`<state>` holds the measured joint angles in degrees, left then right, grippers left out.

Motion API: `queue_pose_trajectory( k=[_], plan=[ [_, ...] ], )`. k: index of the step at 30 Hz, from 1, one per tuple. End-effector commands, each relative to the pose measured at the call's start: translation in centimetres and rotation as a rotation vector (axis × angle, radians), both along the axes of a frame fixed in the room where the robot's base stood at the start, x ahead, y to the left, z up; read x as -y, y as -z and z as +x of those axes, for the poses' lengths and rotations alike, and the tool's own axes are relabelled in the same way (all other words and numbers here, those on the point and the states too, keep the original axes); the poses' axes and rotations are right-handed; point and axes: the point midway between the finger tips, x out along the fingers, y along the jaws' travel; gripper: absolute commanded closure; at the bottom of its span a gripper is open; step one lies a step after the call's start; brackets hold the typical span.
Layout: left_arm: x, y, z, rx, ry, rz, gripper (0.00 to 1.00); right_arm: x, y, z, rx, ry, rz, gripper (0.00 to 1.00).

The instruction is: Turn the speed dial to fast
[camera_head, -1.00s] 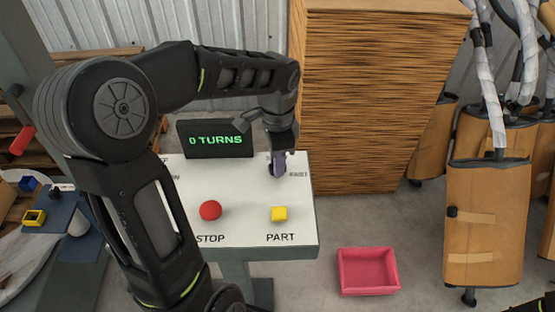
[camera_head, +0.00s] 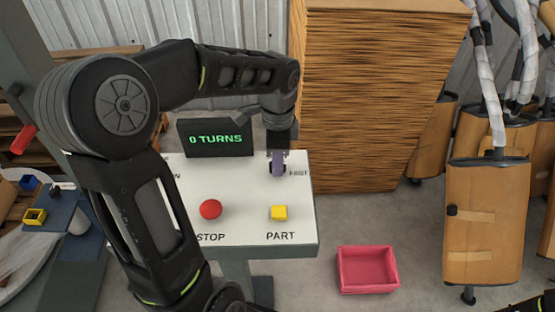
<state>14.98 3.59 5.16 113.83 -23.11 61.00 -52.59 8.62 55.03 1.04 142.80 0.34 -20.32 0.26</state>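The control panel (camera_head: 250,222) is a white slanted top on a grey stand. The word FAST (camera_head: 299,173) is printed near its right edge. My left gripper (camera_head: 278,172) points down at the panel's back right, just left of that word. A purple piece shows at its fingertips. The speed dial itself is hidden by the gripper, so I cannot tell which way it points or whether the fingers grip it. A black display (camera_head: 215,139) behind the panel reads 0 TURNS in green. My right gripper is not visible.
A pink bin (camera_head: 367,270) lies on the floor at right. A tall wooden stack (camera_head: 380,90) stands behind. Wrapped mufflers (camera_head: 487,220) stand at far right.

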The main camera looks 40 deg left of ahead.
Motion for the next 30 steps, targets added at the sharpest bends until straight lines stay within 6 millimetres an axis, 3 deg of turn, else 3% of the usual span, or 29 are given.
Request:
queue_pose_trajectory(
  k=[5,16,30],
  plan=[
    [0.0,0.0,0.0,-0.001,-0.001,-0.001,0.58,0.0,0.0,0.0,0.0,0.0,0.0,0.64],
    [0.0,-0.6,0.0,0.0,-0.002,0.0,0.58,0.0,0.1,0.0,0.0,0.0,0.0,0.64],
    [0.0,-7.2,0.0,0.001,-0.001,0.0,0.58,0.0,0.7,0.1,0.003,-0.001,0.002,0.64]
  ],
)
